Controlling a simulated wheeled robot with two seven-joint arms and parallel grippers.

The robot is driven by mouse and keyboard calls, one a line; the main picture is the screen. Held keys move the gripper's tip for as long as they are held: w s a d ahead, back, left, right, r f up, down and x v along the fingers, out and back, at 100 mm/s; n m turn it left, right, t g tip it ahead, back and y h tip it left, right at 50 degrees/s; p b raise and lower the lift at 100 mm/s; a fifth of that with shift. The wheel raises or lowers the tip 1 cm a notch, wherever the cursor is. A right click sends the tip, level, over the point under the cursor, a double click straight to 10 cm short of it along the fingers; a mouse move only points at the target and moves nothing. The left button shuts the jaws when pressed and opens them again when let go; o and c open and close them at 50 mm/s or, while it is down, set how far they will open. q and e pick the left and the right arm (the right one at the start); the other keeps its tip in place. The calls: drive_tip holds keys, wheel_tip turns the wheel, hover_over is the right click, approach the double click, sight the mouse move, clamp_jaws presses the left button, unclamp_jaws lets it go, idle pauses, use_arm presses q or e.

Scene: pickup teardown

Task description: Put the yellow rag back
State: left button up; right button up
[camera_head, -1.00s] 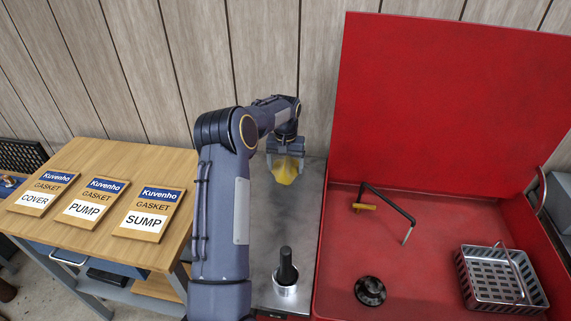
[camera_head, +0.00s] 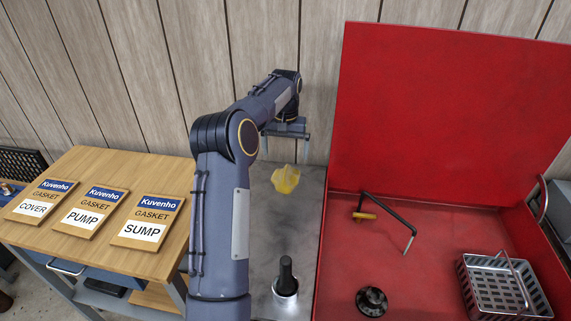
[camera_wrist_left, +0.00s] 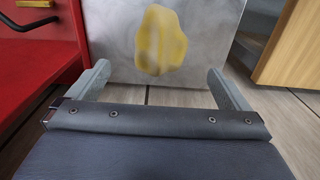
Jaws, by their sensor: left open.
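The yellow rag (camera_head: 286,179) lies crumpled on the grey metal top (camera_head: 306,225) between the wooden bench and the red box. My left gripper (camera_head: 286,137) is above and behind the rag, near the wall, apart from it. In the left wrist view the gripper (camera_wrist_left: 162,88) is open and empty, its two fingers spread wide. The rag (camera_wrist_left: 160,40) lies on the metal top beyond the fingers. My right gripper is in neither view.
A black-handled tool in a metal cup (camera_head: 286,277) stands on the metal top's near part. The open red box (camera_head: 435,270) at right holds a bent crank (camera_head: 389,215), a black round part (camera_head: 371,301) and a metal basket (camera_head: 505,286). Gasket packs (camera_head: 150,221) lie on the wooden bench (camera_head: 110,160).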

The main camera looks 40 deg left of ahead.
use_arm(q)
wheel_tip(320, 180, up, 3)
drive_tip(key=shift+f, duration=0.2)
idle(0.5)
